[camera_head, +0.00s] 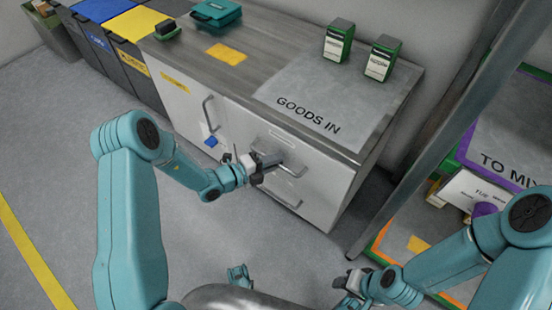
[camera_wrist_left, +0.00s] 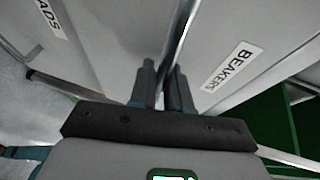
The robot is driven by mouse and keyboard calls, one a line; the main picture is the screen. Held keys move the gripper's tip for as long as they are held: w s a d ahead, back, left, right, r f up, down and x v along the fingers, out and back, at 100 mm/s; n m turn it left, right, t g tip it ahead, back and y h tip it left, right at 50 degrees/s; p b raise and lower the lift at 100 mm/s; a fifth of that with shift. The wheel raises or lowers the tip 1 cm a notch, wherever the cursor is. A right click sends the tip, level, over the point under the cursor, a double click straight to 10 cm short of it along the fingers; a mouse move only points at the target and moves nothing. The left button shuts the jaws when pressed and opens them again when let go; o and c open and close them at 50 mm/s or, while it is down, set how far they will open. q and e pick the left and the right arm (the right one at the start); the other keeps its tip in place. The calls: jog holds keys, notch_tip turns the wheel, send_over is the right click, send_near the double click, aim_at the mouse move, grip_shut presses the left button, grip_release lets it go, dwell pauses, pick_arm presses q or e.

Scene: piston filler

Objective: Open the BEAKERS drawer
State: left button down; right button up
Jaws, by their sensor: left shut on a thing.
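The BEAKERS drawer shows in the left wrist view by its pale front (camera_wrist_left: 272,70) and its white label (camera_wrist_left: 230,65), right of a grey bar handle (camera_wrist_left: 181,35). In the head view its handle (camera_head: 287,168) is on the cabinet front below GOODS IN. My left gripper (camera_head: 262,167) is shut on this handle; in the left wrist view its two dark fingers (camera_wrist_left: 163,88) stand on either side of the bar. They hide part of it. My right gripper (camera_head: 350,280) is low, apart from the cabinet; its jaw gap is unclear.
The cabinet top (camera_head: 285,70) carries two green-and-white boxes (camera_head: 339,42) and a teal case (camera_head: 216,12). Another handle (camera_head: 207,115) is left of my left gripper. A shelf rack (camera_head: 440,130) stands at right. Dark green shows beyond the drawer front (camera_wrist_left: 290,115).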

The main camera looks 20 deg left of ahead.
pick_arm(q)
jog(key=s+a+p, duration=0.3)
jog(key=s+a, duration=0.1)
jog(key=s, duration=0.9)
jog(key=s+a+p, duration=0.3)
jog(key=s+a, duration=0.2)
jog(key=s, duration=0.8)
jog(key=shift+s+a, duration=0.15)
jog(key=shift+a, duration=0.15)
jog(key=c, duration=1.4)
grip_release()
jog(key=shift+c, duration=0.2)
jog(key=p+v, duration=0.2)
jog(key=v, duration=1.4)
jog(key=shift+s+a, duration=0.15)
jog(key=shift+s, duration=0.05)
